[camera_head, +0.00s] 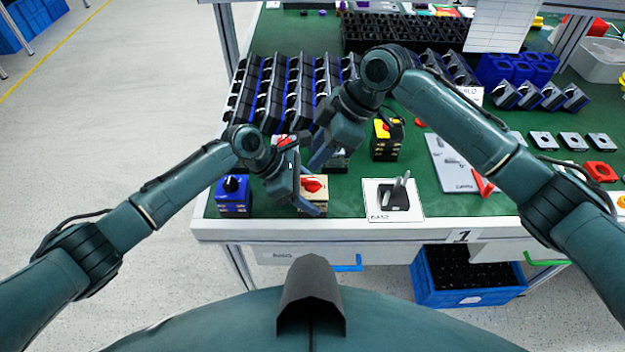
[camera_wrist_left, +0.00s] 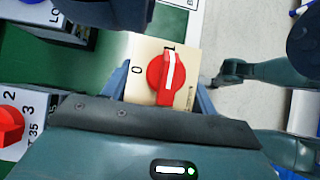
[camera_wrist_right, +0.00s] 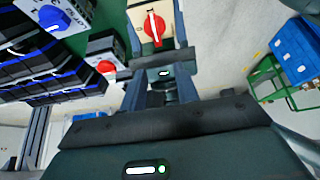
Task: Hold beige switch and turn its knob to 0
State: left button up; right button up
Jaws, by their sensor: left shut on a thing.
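The beige switch (camera_head: 318,203) has a red knob (camera_head: 311,185) and stands at the table's front edge in the head view. In the left wrist view the beige switch (camera_wrist_left: 147,55) shows a 0 and a 1 on its face, and the white line on its red knob (camera_wrist_left: 166,78) points at the 1. My left gripper (camera_head: 298,197) is shut on the switch, one finger on each side. My right gripper (camera_head: 325,158) is open and empty, above and behind it. In the right wrist view the beige switch (camera_wrist_right: 138,17) lies beyond the right fingertips.
A blue switch (camera_head: 233,195) stands left of the beige one. A yellow-topped switch (camera_head: 386,140) is behind to the right. A white plate with a grey fixture (camera_head: 394,210) lies right of it. Rows of dark switches (camera_head: 290,95) fill the back.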

aim_at(315, 179)
jog(key=shift+f, duration=3.55)
